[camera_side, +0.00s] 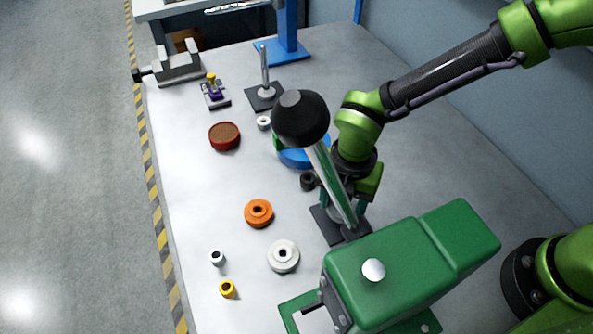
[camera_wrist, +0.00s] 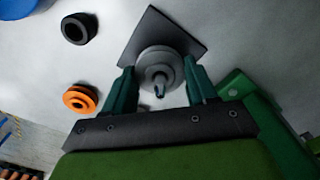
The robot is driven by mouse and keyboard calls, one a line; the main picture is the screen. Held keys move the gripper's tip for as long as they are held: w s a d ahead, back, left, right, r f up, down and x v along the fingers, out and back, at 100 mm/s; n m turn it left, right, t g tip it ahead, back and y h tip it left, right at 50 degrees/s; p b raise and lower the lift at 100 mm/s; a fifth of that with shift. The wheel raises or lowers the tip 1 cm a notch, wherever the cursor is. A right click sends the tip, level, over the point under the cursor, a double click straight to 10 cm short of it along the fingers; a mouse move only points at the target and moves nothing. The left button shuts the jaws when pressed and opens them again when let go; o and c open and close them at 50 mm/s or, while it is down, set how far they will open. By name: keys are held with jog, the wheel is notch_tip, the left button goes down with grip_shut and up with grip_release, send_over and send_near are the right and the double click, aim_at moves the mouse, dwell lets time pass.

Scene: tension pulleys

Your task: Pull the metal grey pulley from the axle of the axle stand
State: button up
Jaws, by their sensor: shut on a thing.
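The metal grey pulley (camera_wrist: 160,58) sits around the axle (camera_wrist: 158,90) of the axle stand in the wrist view. The stand's dark square base plate (camera_wrist: 155,27) lies beneath it on the table; part of that plate also shows in the side view (camera_side: 325,227). My gripper (camera_wrist: 159,70) points down over the stand, with one green finger on each side of the pulley, shut on its rim. The axle tip sticks up through the pulley's middle. In the side view a green machine's lever hides most of my gripper (camera_side: 343,205) and the pulley.
A green machine (camera_side: 400,265) with a long black-knobbed lever (camera_side: 301,118) stands close to my gripper. An orange pulley (camera_side: 259,213), a white pulley (camera_side: 283,256) and a black ring (camera_side: 308,181) lie nearby. Another upright rod stand (camera_side: 265,90) is farther back.

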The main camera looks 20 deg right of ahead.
jog(key=shift+r, duration=1.5)
dwell(0.7)
jog(key=shift+r, duration=1.65)
jog(key=shift+r, duration=0.15)
jog(key=shift+r, duration=0.35)
jog(key=shift+r, duration=2)
